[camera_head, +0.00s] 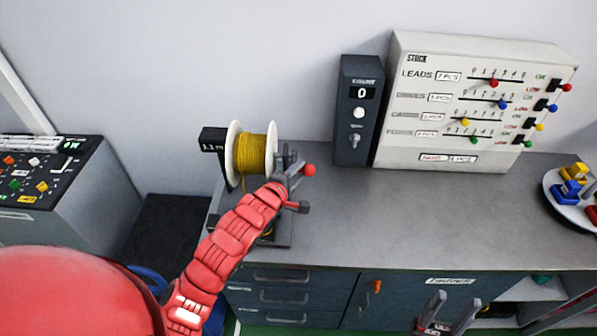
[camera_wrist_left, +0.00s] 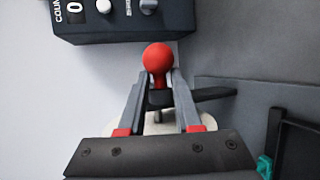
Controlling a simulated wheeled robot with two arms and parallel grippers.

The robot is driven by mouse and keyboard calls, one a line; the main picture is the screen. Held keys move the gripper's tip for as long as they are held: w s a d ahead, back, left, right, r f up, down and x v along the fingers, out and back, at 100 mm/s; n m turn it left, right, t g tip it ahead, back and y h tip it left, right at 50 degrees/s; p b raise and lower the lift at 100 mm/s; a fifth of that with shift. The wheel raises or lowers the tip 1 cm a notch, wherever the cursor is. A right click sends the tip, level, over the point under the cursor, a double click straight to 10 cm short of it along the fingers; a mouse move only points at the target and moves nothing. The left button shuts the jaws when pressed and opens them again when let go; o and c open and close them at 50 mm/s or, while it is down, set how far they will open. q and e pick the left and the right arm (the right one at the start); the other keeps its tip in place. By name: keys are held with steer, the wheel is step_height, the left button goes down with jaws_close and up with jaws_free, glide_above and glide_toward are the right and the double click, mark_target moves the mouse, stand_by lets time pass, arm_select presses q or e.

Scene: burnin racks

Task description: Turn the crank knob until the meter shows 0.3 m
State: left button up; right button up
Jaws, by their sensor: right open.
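The red ball crank knob (camera_head: 309,170) stands at the end of a dark crank arm (camera_head: 301,206) beside a spool of yellow wire (camera_head: 255,154). My left gripper (camera_head: 294,168) is at the knob. In the left wrist view, its fingers (camera_wrist_left: 161,80) lie close on both sides of the knob (camera_wrist_left: 158,58), and the ball shows at their tips. They look shut on it. The dark counter box (camera_head: 353,125) behind shows 0 on its display (camera_head: 362,93). My right gripper (camera_head: 449,314) is open and empty at the bottom, in front of the cabinet.
A white stock panel (camera_head: 480,105) with coloured sliders stands behind on the grey bench (camera_head: 390,215). A round tray (camera_head: 552,190) with coloured parts is at the right. A grey cabinet (camera_head: 55,205) with a dark sorting top is at the left. The bench middle is clear.

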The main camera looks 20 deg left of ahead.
arm_select(q)
steer(key=shift+d+f, duration=0.1)
steer(key=shift+d, duration=0.05)
jaws_close()
step_height(320, 180, down, 3)
steer(key=shift+r+b, duration=0.2)
steer(key=shift+b, duration=0.6)
steer(key=shift+w+f+b, duration=0.35)
steer(key=shift+f+b, duration=0.05)
steer(key=shift+f, duration=0.2)
steer(key=shift+w+f+b, duration=0.3)
steer(key=shift+f+b, duration=0.1)
steer(key=shift+f, duration=0.15)
